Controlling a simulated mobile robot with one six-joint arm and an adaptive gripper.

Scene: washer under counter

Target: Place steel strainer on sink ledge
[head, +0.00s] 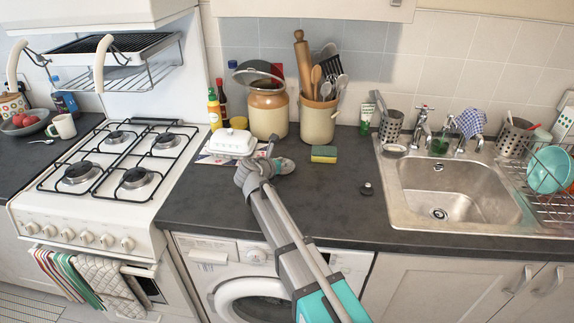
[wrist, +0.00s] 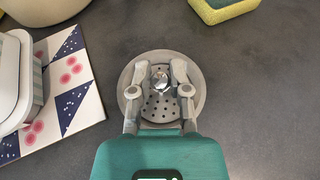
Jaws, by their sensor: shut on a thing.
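The steel strainer (wrist: 152,116) is a round, perforated metal disc with a shiny central knob. My gripper (wrist: 160,79) is shut on the knob, with a finger on each side. The strainer (head: 285,166) also shows in the head view, at or just above the dark counter, right of the white butter dish; I cannot tell whether it touches the counter. My gripper (head: 268,160) partly hides it there. The steel sink (head: 393,195) is at the right, with its ledge along the back by the taps.
A yellow-green sponge (head: 323,154) lies between the strainer and the sink. A small dark plug (head: 367,188) lies left of the sink. A utensil crock (head: 318,120) stands behind. A perforated steel holder (head: 391,126) and taps (head: 421,128) crowd the sink's back. The front counter is mostly clear.

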